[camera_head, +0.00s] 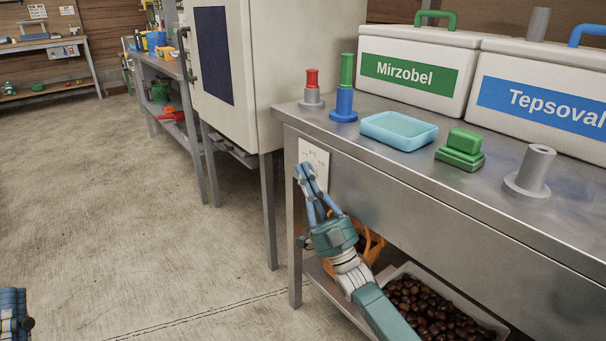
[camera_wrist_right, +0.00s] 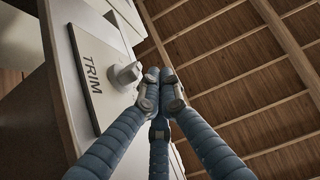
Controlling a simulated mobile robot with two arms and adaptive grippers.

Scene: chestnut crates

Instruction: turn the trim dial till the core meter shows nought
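The white panel (camera_head: 318,160) is on the front of the metal table, near its left corner; its small marks are too small to read. In the right wrist view, a plate marked TRIM (camera_wrist_right: 92,75) carries a pale round dial (camera_wrist_right: 126,73). My right gripper (camera_head: 304,170) is up at the panel and hides part of it. In the wrist view its blue fingertips (camera_wrist_right: 160,76) are together beside the dial, with nothing seen between them. I cannot tell whether they touch the dial. My left gripper (camera_head: 14,312) is partly in view at the lower left. I cannot make out the core meter.
On the table are a light blue tray (camera_head: 399,125), a green block (camera_head: 460,148), grey (camera_head: 531,171) and blue (camera_head: 344,106) posts, and the crates Mirzobel (camera_head: 420,48) and Tepsoval (camera_head: 540,75). Below is a chestnut bin (camera_head: 497,322). The floor at left is clear.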

